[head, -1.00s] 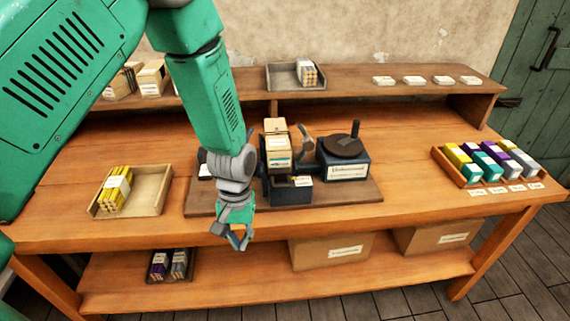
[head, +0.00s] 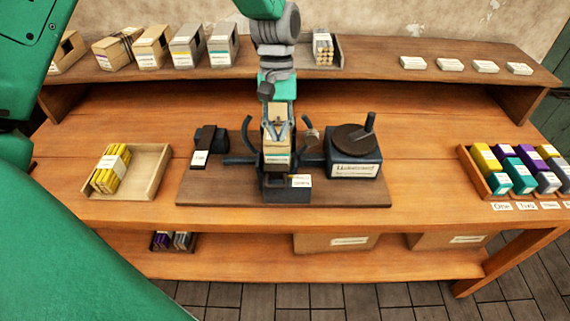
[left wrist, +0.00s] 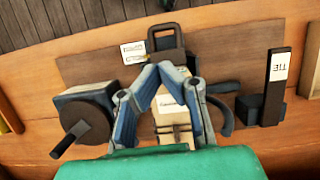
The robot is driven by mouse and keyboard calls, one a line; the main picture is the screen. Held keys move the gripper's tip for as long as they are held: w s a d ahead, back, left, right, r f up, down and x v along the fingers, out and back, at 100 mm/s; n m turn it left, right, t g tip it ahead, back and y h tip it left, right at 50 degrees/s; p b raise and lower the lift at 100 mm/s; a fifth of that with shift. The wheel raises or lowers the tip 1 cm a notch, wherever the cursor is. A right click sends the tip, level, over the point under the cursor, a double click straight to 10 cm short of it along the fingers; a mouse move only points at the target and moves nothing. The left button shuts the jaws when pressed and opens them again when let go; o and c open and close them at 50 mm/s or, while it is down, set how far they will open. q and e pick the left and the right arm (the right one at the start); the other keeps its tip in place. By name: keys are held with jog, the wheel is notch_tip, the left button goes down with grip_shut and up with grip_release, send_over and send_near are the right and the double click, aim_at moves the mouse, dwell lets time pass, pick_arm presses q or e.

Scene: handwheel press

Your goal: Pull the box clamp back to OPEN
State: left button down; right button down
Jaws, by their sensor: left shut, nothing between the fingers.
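A tan box (head: 278,159) with a white label stands upright in the dark holder (head: 286,194) at the middle of the bench fixture. My left gripper (head: 277,134) points down over the box's top, shut and empty. In the left wrist view its fingertips (left wrist: 164,72) come together over the box (left wrist: 172,118); whether they touch it is unclear. My right gripper is not in view.
A handwheel unit (head: 354,152) stands right of the box, and a dark labelled block (head: 207,145) left. A wooden tray (head: 145,172) with yellow sticks lies left, and a rack of coloured blocks (head: 472,173) right. A shelf (head: 170,66) with boxes runs behind.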

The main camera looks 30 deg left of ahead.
aim_at(277, 173)
pick_arm(q)
jog(key=shift+s+a+f, duration=0.1)
jog(key=shift+a+f, duration=0.05)
jog(key=shift+f, duration=0.2)
jog(key=x, duration=0.8)
jog(key=shift+f+p, duration=0.35)
jog(key=shift+f, duration=0.05)
jog(key=shift+s+f, duration=0.1)
jog(key=shift+f, duration=0.25)
jog(key=shift+s, duration=0.1)
